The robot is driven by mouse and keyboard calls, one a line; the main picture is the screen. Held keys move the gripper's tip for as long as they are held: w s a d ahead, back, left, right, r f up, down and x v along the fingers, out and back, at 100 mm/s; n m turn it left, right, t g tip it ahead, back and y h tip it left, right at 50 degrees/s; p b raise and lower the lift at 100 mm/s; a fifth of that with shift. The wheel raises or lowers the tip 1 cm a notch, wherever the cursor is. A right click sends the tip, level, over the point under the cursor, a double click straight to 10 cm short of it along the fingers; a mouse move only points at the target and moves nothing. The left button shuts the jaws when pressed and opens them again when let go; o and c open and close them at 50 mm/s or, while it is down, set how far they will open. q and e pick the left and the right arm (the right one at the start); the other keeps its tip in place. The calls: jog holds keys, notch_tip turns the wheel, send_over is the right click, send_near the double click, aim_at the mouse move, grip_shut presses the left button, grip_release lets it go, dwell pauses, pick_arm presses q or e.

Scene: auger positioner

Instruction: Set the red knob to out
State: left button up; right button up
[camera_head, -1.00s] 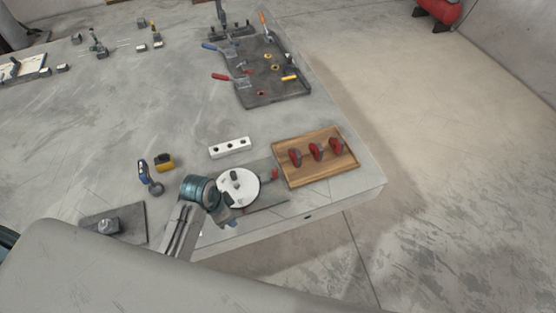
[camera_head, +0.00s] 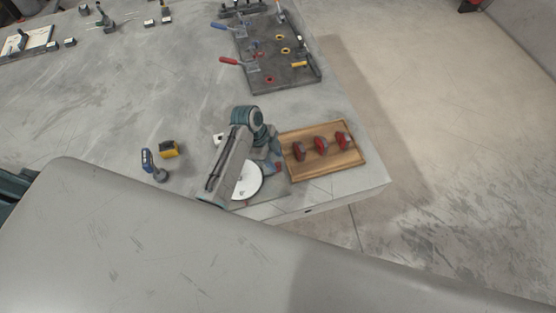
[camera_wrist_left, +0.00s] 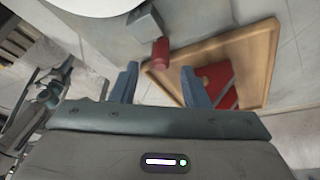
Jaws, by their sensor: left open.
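The red knob (camera_wrist_left: 160,53) is a short red cylinder on a grey block beside the white disc (camera_wrist_left: 90,3) in the left wrist view. In the head view the white disc (camera_head: 246,181) is partly hidden by my left arm. My left gripper (camera_wrist_left: 159,72) is open, its two blue-grey fingers apart. The red knob appears between and just beyond the fingertips, with nothing held; I cannot tell whether they touch. In the head view my left gripper (camera_head: 272,165) is over the right side of the disc's plate. My right gripper is not in view.
A wooden tray (camera_head: 350,164) with three red pieces lies just right of the gripper. The table's front edge is close. A dark fixture plate (camera_head: 283,80) with coloured handles stands farther back. A blue clamp (camera_head: 148,162) and a yellow block (camera_head: 170,149) are to the left.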

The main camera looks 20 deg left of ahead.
aim_at(278, 163)
pick_arm(q)
jog(key=x, duration=0.3)
jog(key=shift+f+p, duration=0.2)
jog(key=shift+p, duration=0.1)
jog(key=shift+d, duration=0.1)
jog(key=c, duration=0.6)
grip_shut()
jog(key=shift+w, duration=0.1)
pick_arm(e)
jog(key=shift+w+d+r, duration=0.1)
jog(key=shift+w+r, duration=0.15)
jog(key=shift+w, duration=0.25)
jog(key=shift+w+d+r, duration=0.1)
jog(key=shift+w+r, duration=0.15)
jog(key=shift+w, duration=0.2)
